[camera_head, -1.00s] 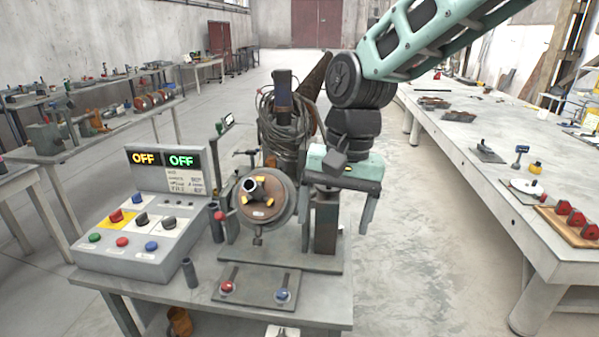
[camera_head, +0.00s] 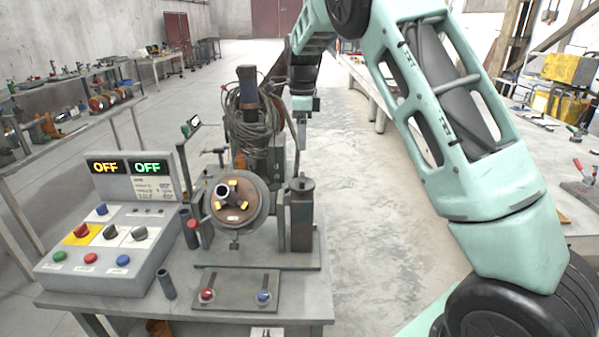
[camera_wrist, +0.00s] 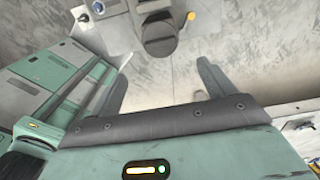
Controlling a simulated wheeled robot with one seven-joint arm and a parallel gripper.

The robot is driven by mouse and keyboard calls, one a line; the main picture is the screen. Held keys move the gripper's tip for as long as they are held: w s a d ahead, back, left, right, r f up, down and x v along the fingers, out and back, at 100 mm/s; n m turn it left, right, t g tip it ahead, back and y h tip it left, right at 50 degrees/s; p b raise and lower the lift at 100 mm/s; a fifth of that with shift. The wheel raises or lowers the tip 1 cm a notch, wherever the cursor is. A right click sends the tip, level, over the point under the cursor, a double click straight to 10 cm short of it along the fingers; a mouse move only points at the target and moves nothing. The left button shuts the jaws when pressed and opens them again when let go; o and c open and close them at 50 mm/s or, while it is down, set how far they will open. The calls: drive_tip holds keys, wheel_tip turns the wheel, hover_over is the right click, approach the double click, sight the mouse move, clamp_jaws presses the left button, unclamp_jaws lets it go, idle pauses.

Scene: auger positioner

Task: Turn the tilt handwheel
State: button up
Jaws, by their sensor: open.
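The positioner stands on the bench, with a round brown faceplate (camera_head: 238,203) that carries yellow jaws and faces the head camera. A dark upright post (camera_head: 302,213) stands at its right. I cannot make out the tilt handwheel for certain in either view. My gripper (camera_head: 301,130) is behind and above the post in the head view, pointing down and apart from the positioner. In the wrist view my gripper (camera_wrist: 165,65) shows two fingers spread wide with nothing between them. A dark rounded part (camera_wrist: 158,38) lies beyond the fingertips; I cannot tell which part it is.
A control box (camera_head: 100,245) with coloured buttons and two OFF displays stands at the left of the bench. A plate with a red and a blue knob (camera_head: 236,284) lies in front. Coiled cables (camera_head: 246,125) hang behind the faceplate. Floor right of the bench is clear.

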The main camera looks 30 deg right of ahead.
sight(302, 176)
wheel_tip(302, 176, down, 13)
drive_tip(key=p, duration=0.3)
drive_tip(key=shift+r, duration=0.2)
drive_tip(key=c, duration=1)
